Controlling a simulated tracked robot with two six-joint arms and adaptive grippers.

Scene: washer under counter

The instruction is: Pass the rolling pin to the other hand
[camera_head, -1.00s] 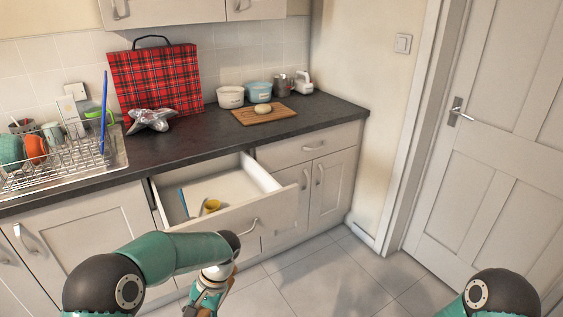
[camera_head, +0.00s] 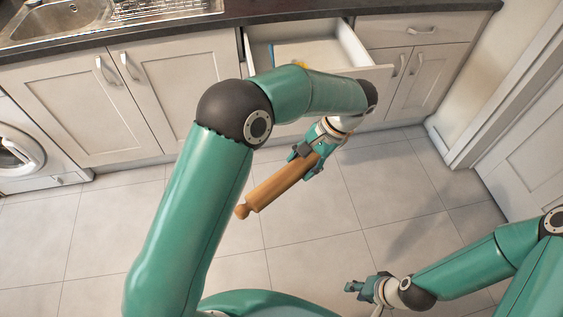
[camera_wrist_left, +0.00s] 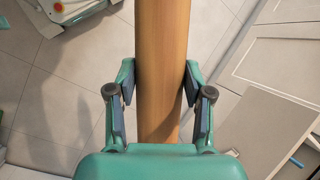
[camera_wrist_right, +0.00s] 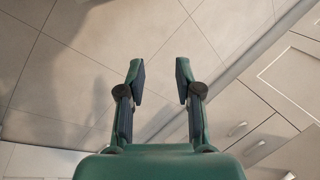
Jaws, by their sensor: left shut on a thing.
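The wooden rolling pin (camera_head: 277,190) is held in the air above the floor in the head view, slanting down to the left. My left gripper (camera_head: 308,160) is shut on its upper right part. The left wrist view shows the pin (camera_wrist_left: 162,60) between both fingers of the left gripper (camera_wrist_left: 160,95). The pin's far end is out of that view. My right gripper (camera_head: 356,287) is low at the right in the head view, apart from the pin. In the right wrist view the right gripper (camera_wrist_right: 160,82) has its fingers apart with nothing between them.
A drawer (camera_head: 310,52) stands open under the counter behind my left arm. A sink (camera_head: 60,18) and a washer (camera_head: 22,150) are at the left. A door (camera_head: 530,150) stands at the right. The tiled floor (camera_head: 320,240) between the grippers is clear.

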